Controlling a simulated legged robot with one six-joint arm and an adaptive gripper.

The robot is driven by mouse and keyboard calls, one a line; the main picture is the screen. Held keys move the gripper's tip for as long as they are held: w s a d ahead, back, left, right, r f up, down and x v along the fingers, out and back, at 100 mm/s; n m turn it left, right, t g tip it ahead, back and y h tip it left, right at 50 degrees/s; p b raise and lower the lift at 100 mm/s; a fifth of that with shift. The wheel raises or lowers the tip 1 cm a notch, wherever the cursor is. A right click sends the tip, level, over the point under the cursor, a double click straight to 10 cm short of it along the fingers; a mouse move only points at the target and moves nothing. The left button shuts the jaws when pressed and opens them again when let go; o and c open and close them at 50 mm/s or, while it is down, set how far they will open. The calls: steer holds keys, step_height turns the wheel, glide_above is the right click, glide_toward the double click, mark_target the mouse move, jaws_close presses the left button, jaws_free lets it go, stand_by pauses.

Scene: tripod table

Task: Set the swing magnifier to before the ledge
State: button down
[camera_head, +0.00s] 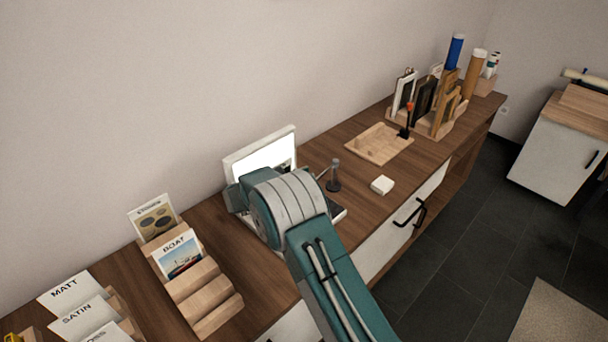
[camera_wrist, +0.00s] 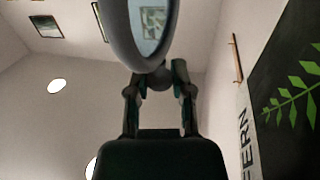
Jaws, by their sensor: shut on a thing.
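The swing magnifier shows in the head view as a dark grey post (camera_head: 334,177) on a round foot, with a thin arm running left behind my arm. My gripper (camera_wrist: 160,76) is shut on a small dark knob at the rim's lower edge. In the head view my arm hides the gripper and the lens. A white-framed stand with a bright upright panel (camera_head: 262,155) is behind my arm. I cannot tell which part of it is the ledge.
A wooden tray (camera_head: 378,143) and a rack of frames (camera_head: 430,118) stand farther right. Stepped wooden card holders (camera_head: 205,290) are at left. The wall is close behind the counter (camera_head: 250,295).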

steer(key=shift+c, duration=2.4)
jaws_free()
steer(key=shift+a, duration=0.1)
steer(key=v, duration=0.7)
steer(key=shift+a, duration=0.25)
